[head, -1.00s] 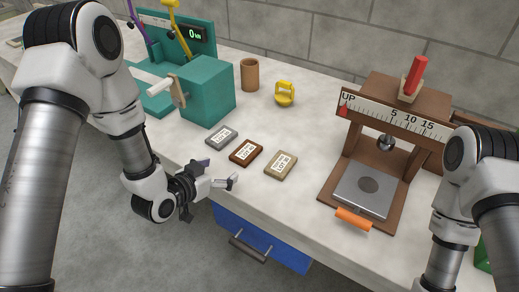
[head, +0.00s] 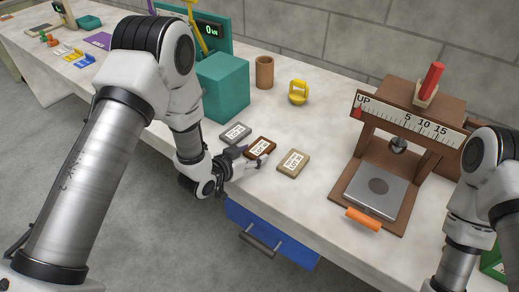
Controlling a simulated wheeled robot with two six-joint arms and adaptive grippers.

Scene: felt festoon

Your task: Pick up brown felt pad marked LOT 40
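The brown felt pad (head: 262,147) with a white label lies on the pale worktop, between a grey pad (head: 235,132) and a tan pad (head: 293,162). Its label is too small to read surely. My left gripper (head: 247,158) is low over the worktop's front edge, at the brown pad's near side. Its fingers are apart, with nothing seen held. One fingertip overlaps the pad's near edge in the view; I cannot tell whether it touches. My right arm shows at the right edge, but its gripper is out of view.
A brown press (head: 437,112) with a scale and an orange handle stands at right. A teal block (head: 222,88), brown cup (head: 264,72) and yellow item (head: 298,92) stand behind the pads. A blue drawer (head: 272,236) is below the front edge.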

